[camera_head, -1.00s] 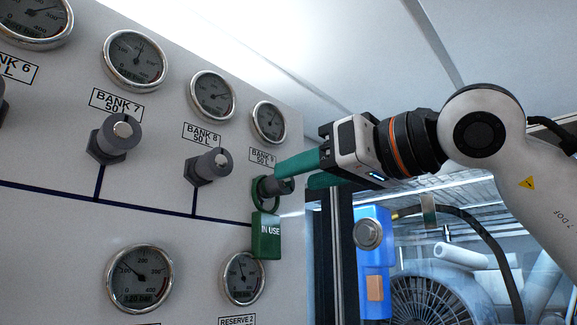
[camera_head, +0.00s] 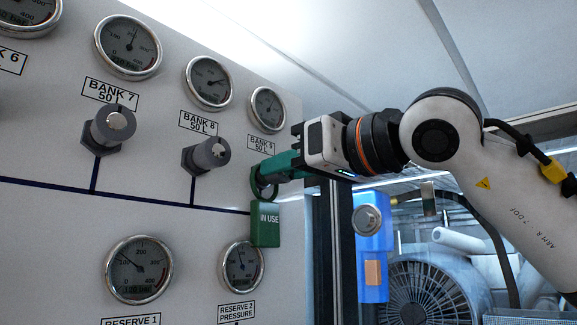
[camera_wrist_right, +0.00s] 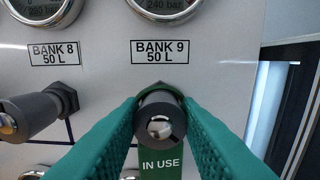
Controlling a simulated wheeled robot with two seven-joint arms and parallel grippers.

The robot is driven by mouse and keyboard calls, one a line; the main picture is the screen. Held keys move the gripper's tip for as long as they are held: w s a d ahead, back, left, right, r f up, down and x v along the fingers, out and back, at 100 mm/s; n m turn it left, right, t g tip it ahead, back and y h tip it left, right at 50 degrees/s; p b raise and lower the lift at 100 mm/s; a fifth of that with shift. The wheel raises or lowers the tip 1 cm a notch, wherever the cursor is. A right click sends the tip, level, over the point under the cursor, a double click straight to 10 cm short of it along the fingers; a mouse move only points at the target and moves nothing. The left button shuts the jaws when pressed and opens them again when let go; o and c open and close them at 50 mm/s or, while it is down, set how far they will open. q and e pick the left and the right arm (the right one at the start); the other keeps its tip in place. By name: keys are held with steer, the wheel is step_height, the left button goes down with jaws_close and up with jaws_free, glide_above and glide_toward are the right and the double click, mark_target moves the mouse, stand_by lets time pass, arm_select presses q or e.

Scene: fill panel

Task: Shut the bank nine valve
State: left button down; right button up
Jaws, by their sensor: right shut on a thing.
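The bank nine valve is a dark round knob (camera_wrist_right: 160,122) below the BANK 9 label (camera_wrist_right: 159,52) in the right wrist view. My right gripper (camera_head: 272,173) has its teal fingers on both sides of this knob and is shut on it; in the head view the fingers mostly hide the knob. A green IN USE tag (camera_head: 265,224) hangs from the valve by a ring, below the fingers. The bank 9 gauge (camera_head: 267,110) is above the valve. My left gripper is not in view.
The bank 8 valve (camera_head: 206,156) and bank 7 valve (camera_head: 109,129) stick out of the panel to the left. Reserve gauges (camera_head: 138,270) are below. To the right of the panel edge are a blue box (camera_head: 372,247) and a fan (camera_head: 428,292).

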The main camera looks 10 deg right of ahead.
steer(key=shift+m, duration=0.3)
steer(key=m+b, duration=0.2)
steer(key=m, duration=0.5)
steer(key=m+b, duration=0.2)
steer(key=m, duration=0.5)
steer(key=m+b, duration=0.1)
steer(key=m, duration=0.7)
steer(key=shift+d+f+b, duration=0.15)
steer(key=shift+f+b, duration=0.1)
steer(key=shift+b, duration=0.15)
steer(key=m+b, duration=0.1)
steer(key=m, duration=0.4)
steer(key=shift+f+b, duration=0.1)
steer(key=shift+b, duration=0.25)
steer(key=m+b, duration=0.1)
steer(key=m, duration=0.2)
steer(key=m+b, duration=0.1)
steer(key=m, duration=0.2)
steer(key=shift+a+f+m, duration=0.1)
steer(key=shift+a+m, duration=0.1)
steer(key=shift+m, duration=0.1)
steer(key=m+b, duration=0.2)
steer(key=m, duration=0.4)
steer(key=m+b, duration=0.1)
steer(key=m, duration=0.4)
steer(key=shift+a, duration=0.1)
steer(key=shift+m, duration=0.3)
